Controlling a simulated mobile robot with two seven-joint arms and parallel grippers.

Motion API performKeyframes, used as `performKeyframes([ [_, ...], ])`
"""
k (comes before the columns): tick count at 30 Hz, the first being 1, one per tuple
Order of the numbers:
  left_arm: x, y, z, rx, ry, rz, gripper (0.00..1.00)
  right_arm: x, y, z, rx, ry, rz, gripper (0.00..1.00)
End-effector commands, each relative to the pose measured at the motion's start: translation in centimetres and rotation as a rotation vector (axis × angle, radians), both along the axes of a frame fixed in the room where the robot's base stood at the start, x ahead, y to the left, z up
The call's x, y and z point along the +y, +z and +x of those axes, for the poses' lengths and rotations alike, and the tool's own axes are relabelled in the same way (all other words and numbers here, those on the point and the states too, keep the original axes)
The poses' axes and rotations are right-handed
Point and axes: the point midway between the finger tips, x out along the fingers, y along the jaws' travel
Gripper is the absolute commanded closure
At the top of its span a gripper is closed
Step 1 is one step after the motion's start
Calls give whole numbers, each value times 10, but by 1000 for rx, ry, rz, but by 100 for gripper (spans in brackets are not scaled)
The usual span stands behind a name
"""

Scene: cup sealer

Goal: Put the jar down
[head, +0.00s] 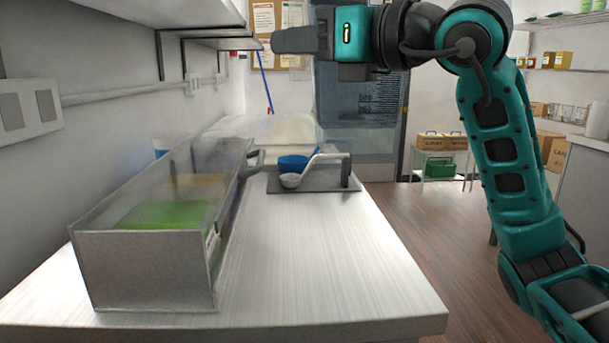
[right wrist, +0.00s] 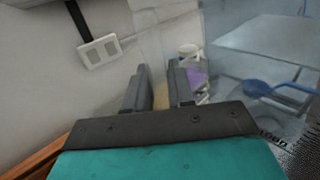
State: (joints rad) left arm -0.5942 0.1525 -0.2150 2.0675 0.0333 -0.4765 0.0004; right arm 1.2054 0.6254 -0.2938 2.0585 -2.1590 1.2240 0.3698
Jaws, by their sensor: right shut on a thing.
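My right gripper (head: 282,42) is high in the head view, beside the end of a wall shelf and above the far part of the counter. In the right wrist view its two dark fingers (right wrist: 160,88) are a little apart, shut on a faint, see-through shape that I take to be the jar (right wrist: 168,32). Its outline is hard to make out, and its contents cannot be told. In the head view the jar does not show clearly. My left gripper is not in view.
The metal counter (head: 310,270) has clear room at its front and right. A clear-lidded bin (head: 145,270) with green contents stands on its left. Wall shelves (head: 205,33) are close.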

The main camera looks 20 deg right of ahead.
Motion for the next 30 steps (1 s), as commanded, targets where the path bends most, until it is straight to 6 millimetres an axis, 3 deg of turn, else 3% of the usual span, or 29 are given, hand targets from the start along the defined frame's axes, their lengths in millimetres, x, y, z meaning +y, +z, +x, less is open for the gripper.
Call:
performKeyframes([
  [3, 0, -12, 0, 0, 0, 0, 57, -1, -33, -1, -8, -1, -2, 100],
  [12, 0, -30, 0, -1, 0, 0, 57, -1, -97, -1, -10, -2, -2, 100],
  [30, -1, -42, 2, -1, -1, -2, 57, -1, -151, -1, -14, -2, 0, 100],
])
